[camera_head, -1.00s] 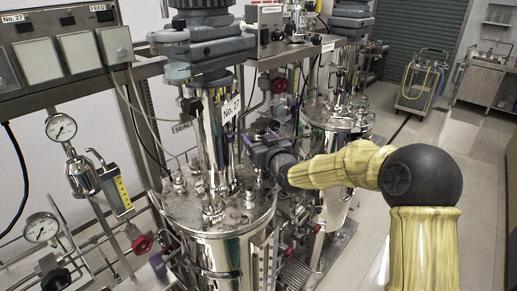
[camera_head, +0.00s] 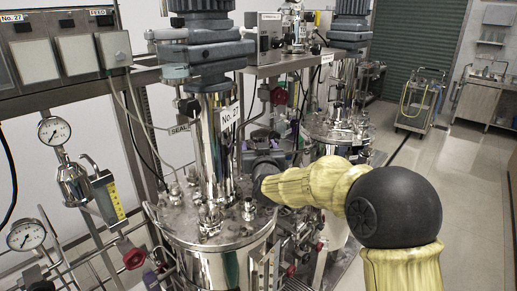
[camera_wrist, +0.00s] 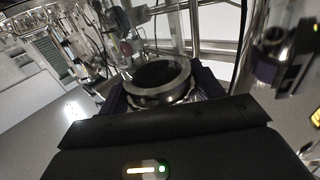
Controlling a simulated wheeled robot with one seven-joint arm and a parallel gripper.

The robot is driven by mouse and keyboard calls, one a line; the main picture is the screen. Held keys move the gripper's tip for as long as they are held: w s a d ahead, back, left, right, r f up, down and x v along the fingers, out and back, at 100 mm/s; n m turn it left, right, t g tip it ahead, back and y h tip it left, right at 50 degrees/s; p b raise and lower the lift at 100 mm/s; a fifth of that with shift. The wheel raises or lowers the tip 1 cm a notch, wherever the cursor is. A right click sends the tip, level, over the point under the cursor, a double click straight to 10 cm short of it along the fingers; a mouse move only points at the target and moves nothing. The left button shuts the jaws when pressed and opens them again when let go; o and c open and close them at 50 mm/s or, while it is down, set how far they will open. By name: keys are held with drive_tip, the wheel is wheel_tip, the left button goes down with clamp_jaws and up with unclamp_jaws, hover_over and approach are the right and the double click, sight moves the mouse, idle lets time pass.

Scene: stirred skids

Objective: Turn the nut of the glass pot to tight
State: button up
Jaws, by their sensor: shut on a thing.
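In the wrist view, a round metal ring with a dark centre (camera_wrist: 160,98), seemingly the nut of the glass pot, sits between the purple-edged jaws of my gripper (camera_wrist: 162,90). The jaws are shut on its sides, and my gripper's dark body covers the lower part of the picture. In the head view, my gripper (camera_head: 268,166) is largely hidden behind my wrist, behind and right of the front steel vessel. The nut and any glass pot cannot be made out there. The nut's angle and tightness cannot be told.
The front steel vessel (camera_head: 215,245) has several fittings on its lid and a tall motor column (camera_head: 215,140). A second vessel (camera_head: 340,130) stands behind. Gauges and a red-handled valve (camera_head: 134,258) are at left. Open floor (camera_head: 475,190) lies right; a cart (camera_head: 418,100) stands farther back.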

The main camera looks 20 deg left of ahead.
drive_tip(key=o, duration=1)
drive_tip(key=b+v, duration=0.6)
drive_tip(key=v, duration=1.1)
drive_tip(key=shift+s+d, duration=0.1)
